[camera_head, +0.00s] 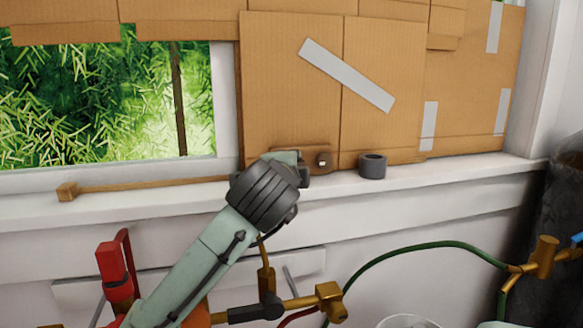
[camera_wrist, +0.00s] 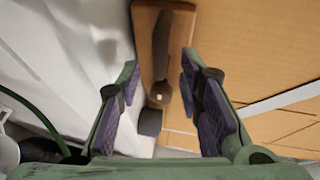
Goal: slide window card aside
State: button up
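The window card (camera_head: 290,90) is a brown cardboard panel covering the middle of the window, with a grey tape strip (camera_head: 345,75) slanting across it. A wooden batten with a small pale-centred knob (camera_head: 323,160) sits at its lower edge. My gripper (camera_head: 298,168) is at that lower edge, just left of the knob; my wrist hides part of it. In the wrist view, my gripper (camera_wrist: 160,80) is open, with dark-padded fingers either side of the batten (camera_wrist: 161,45) and knob (camera_wrist: 160,92). I cannot tell whether a finger touches the card (camera_wrist: 235,50).
A grey cylinder (camera_head: 372,166) stands on the sill (camera_head: 440,172) right of the knob. A thin wooden stick (camera_head: 140,186) lies along the sill at left, below the uncovered pane (camera_head: 110,100). Brass pipes (camera_head: 300,302) and a green hose (camera_head: 400,250) are below.

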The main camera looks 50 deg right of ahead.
jog(key=v, duration=0.9)
